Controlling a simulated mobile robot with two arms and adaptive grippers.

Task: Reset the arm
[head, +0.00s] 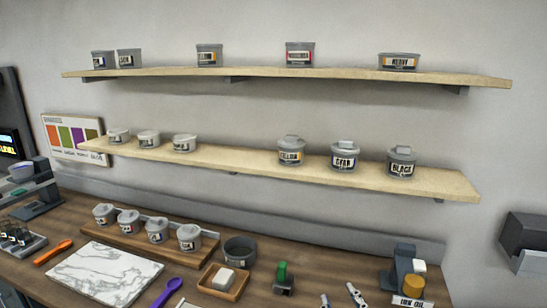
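My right gripper (340,297) shows only at the bottom edge, right of centre. Its two pale grey fingertips stand apart, with bare tabletop between them and nothing held. The rest of my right arm is cut off below the picture. My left gripper is not in the picture.
The wooden worktop (315,262) holds lidded pots on a wooden tray (130,239), a marble slab (104,274), a purple spoon (166,293), a dark bowl (239,250), a green-handled item (282,278) and an ink-oil stand (405,265). Wall shelves (240,160) carry labelled pots.

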